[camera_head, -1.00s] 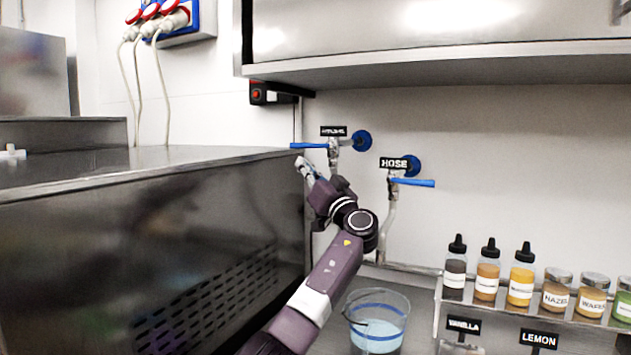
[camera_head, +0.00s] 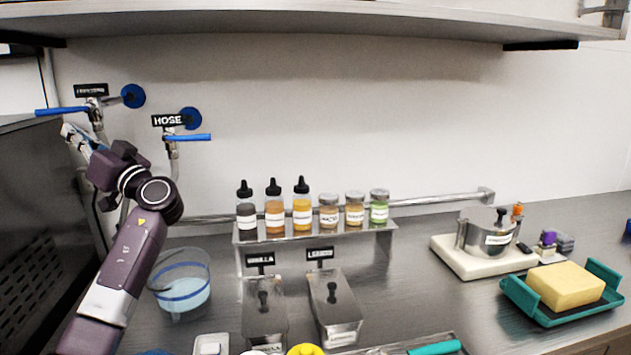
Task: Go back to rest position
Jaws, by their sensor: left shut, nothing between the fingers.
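My left gripper (camera_head: 72,132) is at the far left, its arm rising from the lower left. It is shut and empty, just below the left tap's blue lever (camera_head: 62,111). I cannot tell whether it touches the tap or its pipe. The second tap, with the HOSE label (camera_head: 167,120), has its blue lever (camera_head: 188,137) pointing right and stands to the right of the gripper. My right gripper is not in view.
A clear bucket (camera_head: 182,292) stands beside my left arm. A bottle rack (camera_head: 318,231), lidded metal containers (camera_head: 335,300), a pot (camera_head: 488,236) and a green tray (camera_head: 520,300) with a yellow block occupy the counter. A steel shelf (camera_head: 330,22) overhangs the wall.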

